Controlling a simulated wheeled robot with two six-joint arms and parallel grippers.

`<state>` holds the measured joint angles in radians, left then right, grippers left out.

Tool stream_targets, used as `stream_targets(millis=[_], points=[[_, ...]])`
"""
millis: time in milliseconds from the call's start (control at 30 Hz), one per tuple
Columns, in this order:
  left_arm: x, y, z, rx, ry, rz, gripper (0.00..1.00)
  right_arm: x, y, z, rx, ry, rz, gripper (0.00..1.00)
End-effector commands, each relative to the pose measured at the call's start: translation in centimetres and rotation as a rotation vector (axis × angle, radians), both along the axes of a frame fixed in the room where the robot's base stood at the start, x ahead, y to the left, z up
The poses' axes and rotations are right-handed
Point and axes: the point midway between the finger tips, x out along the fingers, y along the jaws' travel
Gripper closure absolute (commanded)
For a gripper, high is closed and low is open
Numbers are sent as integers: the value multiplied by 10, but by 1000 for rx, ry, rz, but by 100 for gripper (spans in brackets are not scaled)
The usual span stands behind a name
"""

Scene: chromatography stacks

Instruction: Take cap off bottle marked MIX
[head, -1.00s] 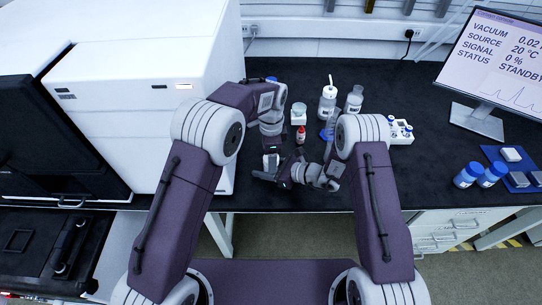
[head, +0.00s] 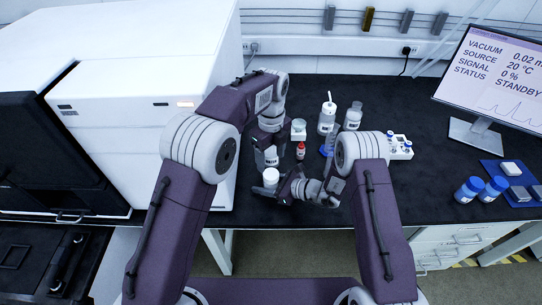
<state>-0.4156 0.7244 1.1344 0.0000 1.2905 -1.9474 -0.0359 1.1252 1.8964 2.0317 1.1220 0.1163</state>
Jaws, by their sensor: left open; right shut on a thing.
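A small white bottle or jar with a round white top (head: 270,176) is near the front edge of the bench. My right gripper (head: 272,190) is shut on it from the right. My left gripper (head: 268,160) is open and just behind and above the white top; I cannot tell whether it touches. The MIX label is not readable, and I cannot tell whether the white top is the cap.
A small red bottle (head: 300,151), a white jar (head: 298,128), a wash bottle (head: 327,116) and a clear bottle (head: 352,118) stand behind my grippers. A white vial rack (head: 400,150), blue mat (head: 487,168) and monitor (head: 490,75) are right. A white instrument (head: 150,90) bounds the left.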

Motion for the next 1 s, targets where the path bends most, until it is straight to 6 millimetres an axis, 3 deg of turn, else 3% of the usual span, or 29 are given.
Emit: stream_targets(millis=[167,600,933,1000], points=[[1,0,-2,-3,-6,4,36,0,0,0,1,0,0,100],[1,0,-72,-3,-6,6,36,0,0,0,1,0,0,100],[1,0,-78,-3,-7,7,36,0,0,0,1,0,0,100],[1,0,-77,-3,-7,7,56,0,0,0,1,0,0,100]])
